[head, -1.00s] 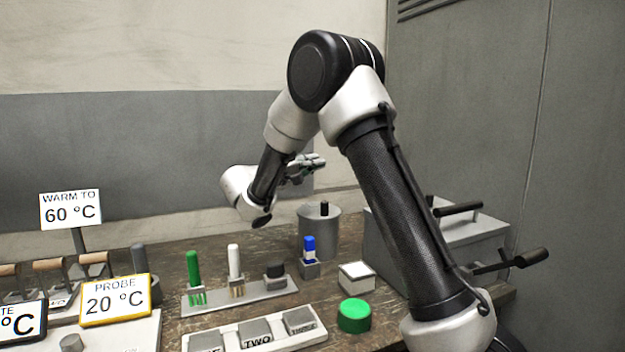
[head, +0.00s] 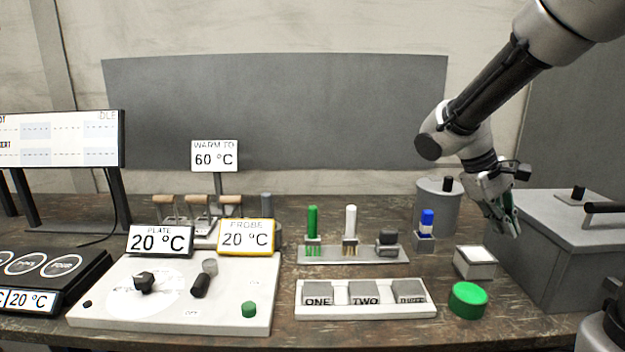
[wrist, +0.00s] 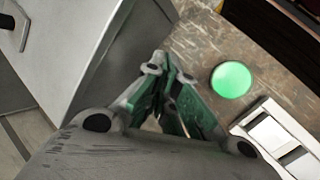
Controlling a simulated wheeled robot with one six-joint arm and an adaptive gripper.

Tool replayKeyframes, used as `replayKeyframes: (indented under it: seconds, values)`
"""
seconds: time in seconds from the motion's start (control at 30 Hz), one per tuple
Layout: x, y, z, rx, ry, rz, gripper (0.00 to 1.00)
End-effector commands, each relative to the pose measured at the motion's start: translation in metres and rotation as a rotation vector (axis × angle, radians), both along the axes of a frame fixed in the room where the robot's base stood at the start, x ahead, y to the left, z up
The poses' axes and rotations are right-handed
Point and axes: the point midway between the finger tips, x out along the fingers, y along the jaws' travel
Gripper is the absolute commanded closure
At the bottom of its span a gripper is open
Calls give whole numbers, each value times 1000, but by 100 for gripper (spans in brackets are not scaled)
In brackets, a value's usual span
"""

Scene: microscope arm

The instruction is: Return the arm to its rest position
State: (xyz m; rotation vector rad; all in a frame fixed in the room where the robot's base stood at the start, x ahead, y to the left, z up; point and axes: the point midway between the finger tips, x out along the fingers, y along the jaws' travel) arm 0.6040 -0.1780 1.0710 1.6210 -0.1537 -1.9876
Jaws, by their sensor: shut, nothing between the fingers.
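My gripper (head: 508,222) hangs from my arm at the right of the head view, fingers pointing down. It is shut and empty, in the air in front of the grey metal box and above the white block's area. In the wrist view my gripper (wrist: 172,125) shows its green-lined fingers together, with nothing between them. My arm reaches in from the upper right of the head view, bent at the elbow and wrist.
A grey box (head: 553,222) with handles stands close beside my gripper. A green round button (head: 467,299), a white block (head: 474,262), a blue-capped bottle (head: 426,224) and a grey canister (head: 436,205) are near.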

Motion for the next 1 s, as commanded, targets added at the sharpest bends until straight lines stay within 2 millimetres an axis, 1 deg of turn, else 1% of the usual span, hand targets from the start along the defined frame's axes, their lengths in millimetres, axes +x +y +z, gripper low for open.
replayKeyframes:
  seconds: [0.03,0.1,0.2,0.3,0.4,0.5,0.63,1.0]
  values:
    - [-24,5,3,98,-40,-23,100]
    - [-52,16,3,228,-101,-53,100]
    - [-85,30,8,381,-210,-104,100]
    - [-111,40,15,490,-328,-170,100]
    - [-130,41,25,543,-420,-212,100]
    - [-139,36,37,550,-498,-219,100]
    - [-143,31,49,552,-555,-225,100]
    - [-144,30,50,551,-563,-227,100]
